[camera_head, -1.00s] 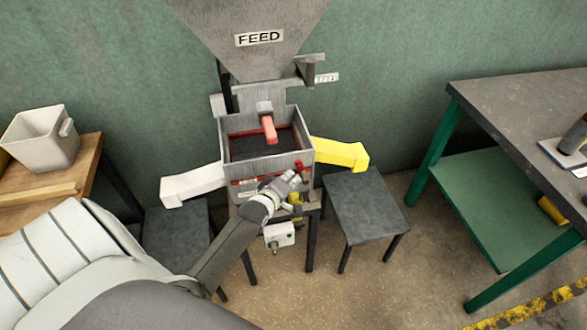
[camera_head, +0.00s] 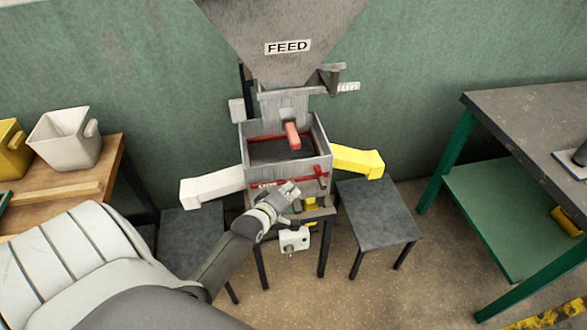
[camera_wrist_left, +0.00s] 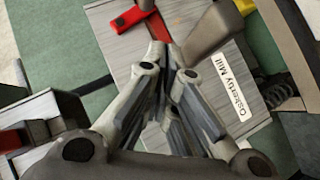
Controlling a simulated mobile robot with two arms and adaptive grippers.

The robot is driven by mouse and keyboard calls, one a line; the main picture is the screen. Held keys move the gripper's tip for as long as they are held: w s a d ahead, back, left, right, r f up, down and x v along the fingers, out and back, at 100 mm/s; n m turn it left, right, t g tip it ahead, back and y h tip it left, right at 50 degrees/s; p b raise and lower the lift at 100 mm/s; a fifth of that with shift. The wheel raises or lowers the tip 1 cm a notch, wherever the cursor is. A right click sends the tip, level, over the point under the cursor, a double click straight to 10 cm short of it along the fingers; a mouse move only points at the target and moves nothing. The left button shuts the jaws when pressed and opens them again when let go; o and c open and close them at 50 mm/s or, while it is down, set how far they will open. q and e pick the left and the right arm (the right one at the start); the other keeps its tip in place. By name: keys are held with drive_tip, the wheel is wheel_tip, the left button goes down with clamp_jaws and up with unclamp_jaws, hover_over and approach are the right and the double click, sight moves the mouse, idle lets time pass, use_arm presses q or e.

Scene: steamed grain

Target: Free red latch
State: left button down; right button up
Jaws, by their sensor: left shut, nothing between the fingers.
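The red latch (camera_head: 321,175) is a small red piece on the right of the grey mill's front (camera_head: 318,166), beside a thin red bar. In the left wrist view the red latch (camera_wrist_left: 130,19) shows at the top, with a dark round spot on it. My left gripper (camera_head: 292,189) is in front of the mill, left of and a little below the latch. In the left wrist view my left gripper (camera_wrist_left: 167,62) has its fingers together with nothing between them, apart from the latch. Whether the fingertips touch the panel cannot be told. My right gripper is out of view.
A red handle (camera_head: 292,135) is in the mill's open top. A white chute (camera_head: 212,185) and a yellow chute (camera_head: 358,161) stick out either side, above dark stools (camera_head: 379,212). A small white box (camera_head: 294,240) hangs below. A workbench (camera_head: 530,115) stands right.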

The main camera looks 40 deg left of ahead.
use_arm(q)
drive_tip(key=shift+s+a+f+v, duration=0.2)
drive_tip(key=shift+a+f+v, duration=0.2)
drive_tip(key=shift+v, duration=2.5)
drive_tip(key=w+a+r+m+t+b, duration=0.2)
drive_tip(key=w+r+m+t+b, duration=0.45)
drive_tip(key=m, duration=0.65)
drive_tip(key=w+d+r+m+g+h+b, duration=0.1)
drive_tip(key=w+d+r+m+h, duration=0.15)
drive_tip(key=m+h, duration=0.65)
drive_tip(key=w+d+r+m+g+h+b, duration=0.1)
drive_tip(key=d+r+m+h+b, duration=0.2)
drive_tip(key=m, duration=1.1)
drive_tip(key=s+a+f+m+g+y+b, duration=0.1)
drive_tip(key=f+m+g, duration=0.4)
drive_tip(key=m, duration=0.6)
drive_tip(key=s+a+f+m+g+y+b, duration=0.1)
drive_tip(key=a+f+m+g+y+b, duration=0.1)
drive_tip(key=m, duration=1)
drive_tip(key=a+f+g+b, duration=0.1)
drive_tip(key=a+f+g, duration=0.1)
drive_tip(key=a+g, duration=0.1)
drive_tip(key=shift+s+a+f+g+y, duration=0.15)
drive_tip(key=shift+a+f+g+y, duration=0.1)
drive_tip(key=shift+f+g+y, duration=0.15)
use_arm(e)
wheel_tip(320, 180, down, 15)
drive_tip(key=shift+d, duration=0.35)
